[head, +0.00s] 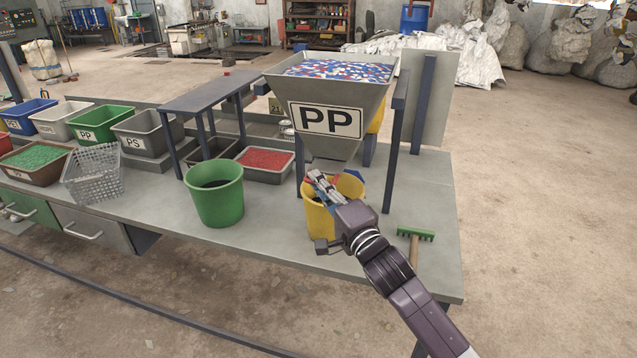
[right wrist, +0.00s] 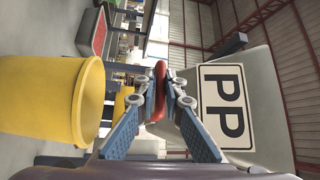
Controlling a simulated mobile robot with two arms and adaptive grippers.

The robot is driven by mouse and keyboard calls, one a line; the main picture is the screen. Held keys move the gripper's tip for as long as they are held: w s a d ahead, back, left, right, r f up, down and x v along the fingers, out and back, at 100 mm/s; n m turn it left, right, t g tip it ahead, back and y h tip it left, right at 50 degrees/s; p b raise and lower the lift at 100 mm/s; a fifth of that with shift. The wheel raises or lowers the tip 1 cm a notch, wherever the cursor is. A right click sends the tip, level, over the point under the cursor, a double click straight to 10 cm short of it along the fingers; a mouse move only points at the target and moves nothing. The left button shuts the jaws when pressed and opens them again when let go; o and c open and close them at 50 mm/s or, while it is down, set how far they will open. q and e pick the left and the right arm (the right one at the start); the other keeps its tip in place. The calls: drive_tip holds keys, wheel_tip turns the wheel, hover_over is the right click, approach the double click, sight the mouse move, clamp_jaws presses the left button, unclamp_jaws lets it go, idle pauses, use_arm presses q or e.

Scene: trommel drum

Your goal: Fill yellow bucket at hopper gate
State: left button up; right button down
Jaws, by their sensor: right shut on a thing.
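The yellow bucket (head: 316,222) stands upright on the bench under the grey hopper (head: 372,102) labelled PP. The hopper is filled with red, white and blue pellets (head: 340,70). My right gripper (head: 318,182) reaches over the bucket's mouth, below the hopper. In the right wrist view my right gripper (right wrist: 164,92) is shut on a red handle (right wrist: 158,91) beside the hopper's PP face; I take this for the gate handle. The bucket (right wrist: 40,100) shows at left there, apart from the fingers. My arm hides much of the bucket's inside. My left gripper is out of view.
A green bucket (head: 216,203) stands left of the yellow one. Behind it are a tray of red pellets (head: 266,175) and a raised stand (head: 205,95). A green-headed brush (head: 415,234) lies at the bench's right. Several bins line the left side.

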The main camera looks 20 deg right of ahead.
drive_tip(key=s+a, duration=0.1)
drive_tip(key=s+a+p, duration=0.1)
drive_tip(key=s, duration=0.1)
drive_tip(key=shift+s+a+r, duration=0.15)
drive_tip(key=shift+s+a, duration=0.05)
drive_tip(key=shift+s, duration=0.05)
drive_tip(key=c, duration=2.1)
unclamp_jaws()
drive_tip(key=v, duration=1.2)
